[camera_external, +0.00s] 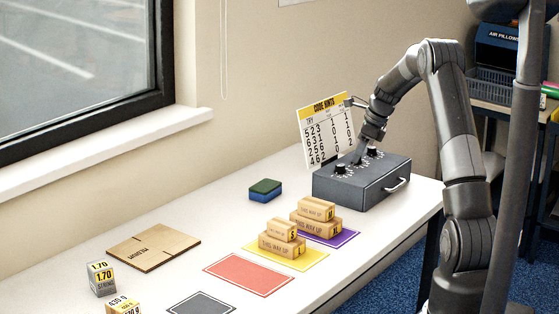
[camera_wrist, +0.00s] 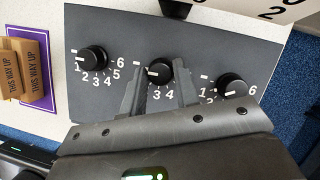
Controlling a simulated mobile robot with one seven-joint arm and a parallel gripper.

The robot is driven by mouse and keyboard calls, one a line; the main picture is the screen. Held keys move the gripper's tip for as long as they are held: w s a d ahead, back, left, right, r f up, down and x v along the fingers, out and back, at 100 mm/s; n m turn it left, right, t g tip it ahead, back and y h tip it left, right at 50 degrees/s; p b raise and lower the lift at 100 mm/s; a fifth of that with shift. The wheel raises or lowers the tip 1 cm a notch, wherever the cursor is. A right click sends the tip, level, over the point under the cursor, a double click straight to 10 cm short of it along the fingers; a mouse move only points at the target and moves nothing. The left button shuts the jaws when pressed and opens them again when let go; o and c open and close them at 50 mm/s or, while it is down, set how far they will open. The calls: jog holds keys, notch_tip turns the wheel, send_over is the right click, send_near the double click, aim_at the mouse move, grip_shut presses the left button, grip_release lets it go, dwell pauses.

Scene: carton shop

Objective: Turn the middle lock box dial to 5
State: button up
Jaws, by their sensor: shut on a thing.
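The grey lock box (camera_external: 362,190) stands at the far right end of the table, with several dials on top and a silver handle on its front. In the wrist view, the black middle dial (camera_wrist: 159,72) sits between the left dial (camera_wrist: 92,58) and the right dial (camera_wrist: 232,85). My gripper (camera_wrist: 160,78) points down over the box, with one finger on each side of the middle dial, shut on it. A white mark shows on the dial's left part. The numbers 3 and 4 show below it; my fingers hide others, so the exact setting is unclear.
A code hints card (camera_external: 325,130) stands behind the box. Small cartons (camera_external: 283,245) sit on yellow and purple mats in front of it. A blue and green sponge (camera_external: 265,190) lies left of the box. A flat brown carton (camera_external: 153,249) lies further left.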

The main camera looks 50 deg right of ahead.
jog(key=shift+n, duration=0.3)
jog(key=n+g+y, duration=0.1)
jog(key=n, duration=0.2)
jog(key=n+g+y, duration=0.1)
jog(key=n, duration=0.2)
jog(key=shift+w+d+n, duration=0.15)
jog(key=shift+n, duration=0.15)
jog(key=n, duration=0.2)
jog(key=n+g, duration=0.1)
jog(key=n, duration=0.1)
jog(key=shift+w+g+y, duration=0.1)
jog(key=shift+g+y, duration=0.2)
jog(key=n+g, duration=0.1)
jog(key=n, duration=0.3)
jog(key=shift+w, duration=0.1)
jog(key=n+g, duration=0.1)
jog(key=n, duration=0.2)
jog(key=shift+w+n+g, duration=0.1)
jog(key=shift+n+g, duration=0.3)
jog(key=n+g+h, duration=0.1)
jog(key=n, duration=0.2)
jog(key=shift+n, duration=0.3)
jog(key=n+g+h, duration=0.1)
jog(key=n, duration=0.2)
jog(key=shift+w+a, duration=0.1)
jog(key=shift+a, duration=0.1)
jog(key=shift+n+h, duration=0.8)
jog(key=shift+n, duration=1)
jog(key=shift+f+n, duration=0.1)
jog(key=shift+n, duration=0.2)
